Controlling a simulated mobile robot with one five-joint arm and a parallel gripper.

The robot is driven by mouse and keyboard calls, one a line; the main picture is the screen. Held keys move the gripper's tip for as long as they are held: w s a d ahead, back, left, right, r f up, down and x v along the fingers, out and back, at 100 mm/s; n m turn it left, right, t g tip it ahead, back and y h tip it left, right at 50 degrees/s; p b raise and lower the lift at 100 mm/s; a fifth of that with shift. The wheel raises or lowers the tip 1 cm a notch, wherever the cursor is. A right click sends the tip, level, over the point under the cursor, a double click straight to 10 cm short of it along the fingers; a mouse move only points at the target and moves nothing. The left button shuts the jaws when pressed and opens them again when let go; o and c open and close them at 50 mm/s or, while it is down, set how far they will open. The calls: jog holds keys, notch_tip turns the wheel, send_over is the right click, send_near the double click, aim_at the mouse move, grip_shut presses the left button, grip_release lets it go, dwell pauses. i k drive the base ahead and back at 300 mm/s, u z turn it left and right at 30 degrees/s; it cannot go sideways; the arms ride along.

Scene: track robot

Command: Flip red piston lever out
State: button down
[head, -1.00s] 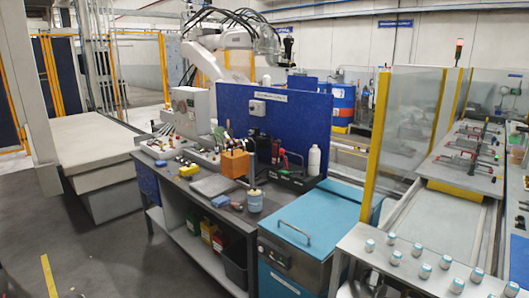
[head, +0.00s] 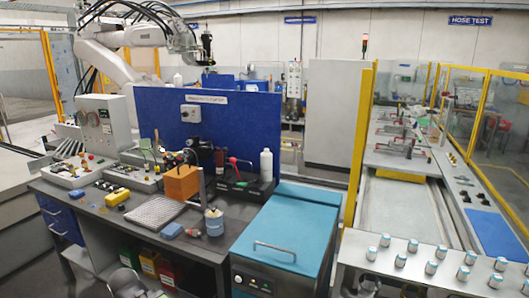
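Red-handled clamp-like parts (head: 397,145) stand on a grey plate on the track at the right. They are small and far off, and I cannot tell which part, if any, is the red piston lever or how it is set. A separate red handle (head: 236,163) shows on a dark holder on the workbench at the centre. I cannot make out my gripper in the head view. A grey shape at the bottom left edge is cut off and unclear.
The workbench (head: 95,208) carries a grey tray, an orange block (head: 181,183) and tools. A blue-topped cabinet (head: 290,225) stands beside it. Several small jars stand on a table (head: 400,277) at front right. Yellow-framed clear panels border the track. A white robot arm stands behind.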

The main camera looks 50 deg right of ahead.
aim_at(233, 160)
jog(key=z, duration=0.15)
jog(key=i, duration=1.45)
jog(key=u, duration=0.65)
